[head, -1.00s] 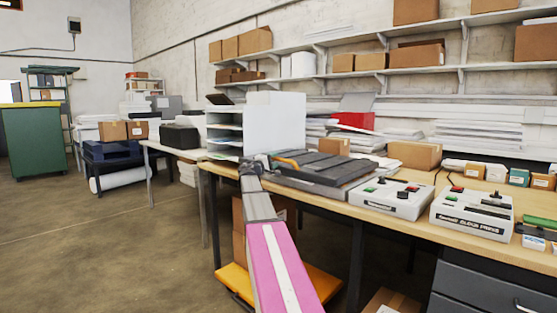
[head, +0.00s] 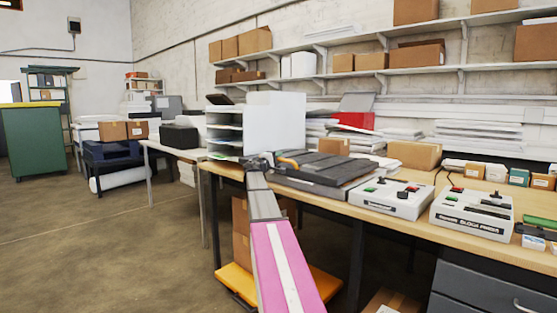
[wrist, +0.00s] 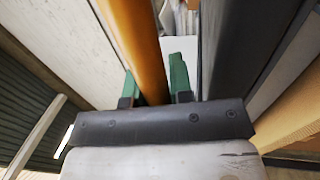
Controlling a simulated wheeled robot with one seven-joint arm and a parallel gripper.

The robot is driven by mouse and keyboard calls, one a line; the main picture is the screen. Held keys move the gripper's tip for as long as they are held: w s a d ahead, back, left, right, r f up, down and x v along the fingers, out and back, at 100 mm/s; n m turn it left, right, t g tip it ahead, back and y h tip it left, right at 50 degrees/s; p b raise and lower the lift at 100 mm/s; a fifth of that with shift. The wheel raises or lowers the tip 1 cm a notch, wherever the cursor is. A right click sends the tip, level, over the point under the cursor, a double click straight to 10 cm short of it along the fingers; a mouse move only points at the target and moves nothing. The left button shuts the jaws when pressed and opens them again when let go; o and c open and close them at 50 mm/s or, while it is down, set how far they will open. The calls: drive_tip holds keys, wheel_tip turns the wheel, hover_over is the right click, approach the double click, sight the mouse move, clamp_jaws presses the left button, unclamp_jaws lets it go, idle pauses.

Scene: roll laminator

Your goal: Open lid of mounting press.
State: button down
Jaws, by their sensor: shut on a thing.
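The mounting press (head: 330,173) lies flat on the wooden workbench, with a dark ribbed lid and an orange handle (head: 289,162) at its left end. My gripper (head: 265,160) is at that left end in the head view, reaching up from below. In the wrist view the orange handle (wrist: 138,40) runs between the two green fingers of my gripper (wrist: 154,80), which are shut on it. A dark edge of the press (wrist: 238,45) is close to the right of the fingers. The lid looks low; any gap under it is too small to tell.
Two white control boxes (head: 392,198) (head: 472,214) stand right of the press on the workbench (head: 420,232). A white paper sorter (head: 277,124) stands behind it. A cardboard box (head: 414,154) and paper stacks lie at the back. Open floor (head: 120,235) is to the left.

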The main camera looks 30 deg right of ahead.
drive_tip(key=shift+d+r, duration=0.1)
drive_tip(key=shift+r, duration=0.5)
drive_tip(key=w+d+r+g+y, duration=0.1)
drive_tip(key=d+r+y, duration=0.15)
drive_tip(key=r, duration=0.65)
drive_tip(key=w+d+r+g+y, duration=0.15)
drive_tip(key=d+r, duration=0.25)
drive_tip(key=r, duration=0.6)
drive_tip(key=w+d+r+y, duration=0.2)
drive_tip(key=w+d+r, duration=0.1)
drive_tip(key=d+r, duration=0.4)
drive_tip(key=w+d+r+y, duration=0.2)
drive_tip(key=w+d+r, duration=0.1)
drive_tip(key=d+r, duration=0.5)
drive_tip(key=shift+d+r+g+y, duration=0.3)
drive_tip(key=shift+d+g, duration=0.05)
drive_tip(key=shift+d, duration=0.45)
drive_tip(key=c, duration=1)
unclamp_jaws()
